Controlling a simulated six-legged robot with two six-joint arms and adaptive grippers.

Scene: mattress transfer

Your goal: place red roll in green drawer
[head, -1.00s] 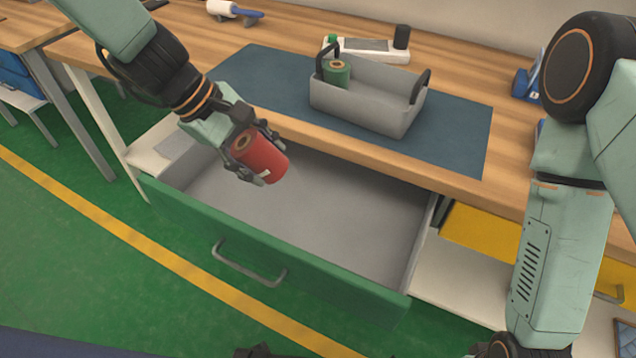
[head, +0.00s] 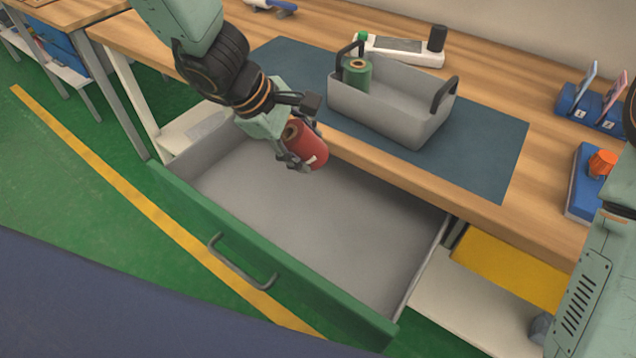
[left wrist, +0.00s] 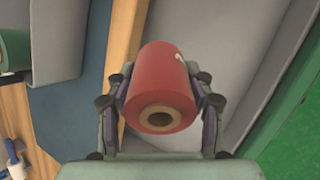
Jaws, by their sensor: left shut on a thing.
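The red roll (head: 310,150) is held in my left gripper (head: 297,150), above the back part of the open drawer near the table's front edge. In the left wrist view the red roll (left wrist: 160,85) sits between both fingers of the left gripper (left wrist: 160,100), its cardboard core facing the camera. The green drawer (head: 265,262) is pulled out; its grey inside is empty. My right arm shows at the right edge in the head view; the right gripper is not clearly visible.
A grey tote (head: 390,112) with a green roll (head: 357,76) stands on a blue mat (head: 485,150) on the wooden table. A yellow drawer (head: 510,268) is to the right. A blue block with an orange knob (head: 602,162) lies at the table's right.

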